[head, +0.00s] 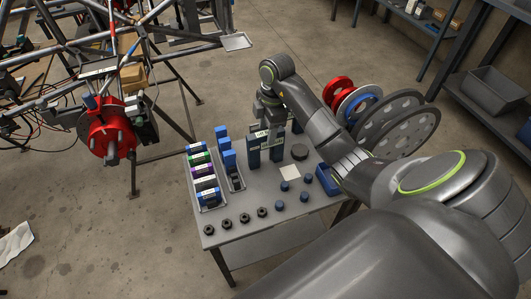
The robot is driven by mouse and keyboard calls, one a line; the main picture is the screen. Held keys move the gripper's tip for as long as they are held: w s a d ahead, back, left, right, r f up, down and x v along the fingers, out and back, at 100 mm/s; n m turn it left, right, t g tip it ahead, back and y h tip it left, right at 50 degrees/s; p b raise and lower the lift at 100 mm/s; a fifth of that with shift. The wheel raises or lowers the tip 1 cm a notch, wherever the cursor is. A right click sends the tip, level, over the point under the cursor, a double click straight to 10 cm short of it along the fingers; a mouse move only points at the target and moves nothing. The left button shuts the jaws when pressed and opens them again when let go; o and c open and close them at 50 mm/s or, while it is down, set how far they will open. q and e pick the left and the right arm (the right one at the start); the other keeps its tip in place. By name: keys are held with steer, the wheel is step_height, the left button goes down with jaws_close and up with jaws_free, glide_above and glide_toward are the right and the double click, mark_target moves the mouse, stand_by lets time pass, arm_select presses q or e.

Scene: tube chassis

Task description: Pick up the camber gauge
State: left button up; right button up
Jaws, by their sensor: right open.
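The camber gauge appears to be the dark blue upright piece (253,157) with a small pale display or label near its top, standing at the back of the grey table (240,232). My right gripper (267,128) points down directly over it, with its arm coming in from the right. The jaws are open around or just above the top of the gauge. I cannot tell whether the fingers touch it, since the gripper covers part of it. My left gripper is not in view.
Left on the table are a tray of coloured boxes (203,172) and blue-topped items (230,160). A tube chassis with a red hub (108,130) stands left; discs (400,120) stand behind.

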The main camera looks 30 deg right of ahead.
steer(key=shift+w+a+f+b, duration=0.15)
steer(key=shift+f+b, duration=0.25)
steer(key=shift+f, duration=0.2)
steer(key=shift+w+d+f+b, duration=0.1)
steer(key=shift+f+b, duration=0.3)
steer(key=shift+f, duration=0.15)
steer(key=shift+a+f+b, duration=0.15)
steer(key=shift+f+b, duration=0.15)
steer(key=shift+f, duration=0.55)
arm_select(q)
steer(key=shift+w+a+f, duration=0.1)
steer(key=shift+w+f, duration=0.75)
arm_select(e)
steer(key=shift+f, duration=0.1)
steer(key=shift+f, duration=0.25)
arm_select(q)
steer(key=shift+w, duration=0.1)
arm_select(e)
jaws_close()
